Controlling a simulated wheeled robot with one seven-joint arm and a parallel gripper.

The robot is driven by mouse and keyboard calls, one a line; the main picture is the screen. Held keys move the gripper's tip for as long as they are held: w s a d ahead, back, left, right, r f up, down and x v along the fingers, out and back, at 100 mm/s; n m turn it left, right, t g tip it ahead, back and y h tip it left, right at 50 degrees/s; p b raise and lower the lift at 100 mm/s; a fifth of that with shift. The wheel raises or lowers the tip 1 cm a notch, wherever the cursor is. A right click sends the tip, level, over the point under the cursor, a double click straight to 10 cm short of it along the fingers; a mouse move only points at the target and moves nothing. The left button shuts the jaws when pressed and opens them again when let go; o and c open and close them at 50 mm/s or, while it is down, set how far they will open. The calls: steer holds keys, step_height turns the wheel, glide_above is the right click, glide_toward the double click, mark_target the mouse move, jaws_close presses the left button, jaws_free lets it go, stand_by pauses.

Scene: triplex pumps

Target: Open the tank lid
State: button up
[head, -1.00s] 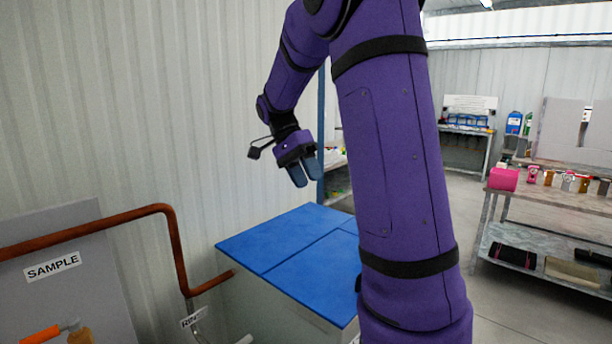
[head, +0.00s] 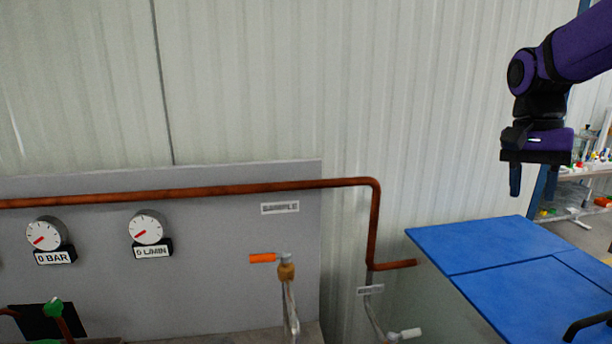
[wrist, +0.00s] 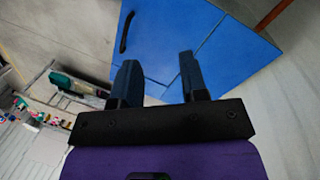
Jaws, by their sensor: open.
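The tank's blue lid (head: 485,255) lies flat and shut at the right of the head view, with seams dividing it into panels. A black handle (head: 588,325) shows on it at the lower right edge. In the wrist view the blue lid (wrist: 225,60) lies beyond the fingers, and its black handle (wrist: 127,32) is to the upper left of them.
A copper pipe (head: 250,187) runs along the grey panel and bends down to the tank's left side. A tap with an orange lever (head: 263,257) and two gauges (head: 146,228) are at the left. A shelf with small items (head: 590,170) stands behind at the right.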

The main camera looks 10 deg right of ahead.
steer(key=s+a+f+n+t, duration=0.1)
steer(key=s+a+n+t, duration=0.6)
steer(key=s+a+n, duration=0.3)
steer(key=shift+s+a, duration=0.65)
steer(key=shift+s, duration=0.15)
steer(key=shift+d, duration=0.1)
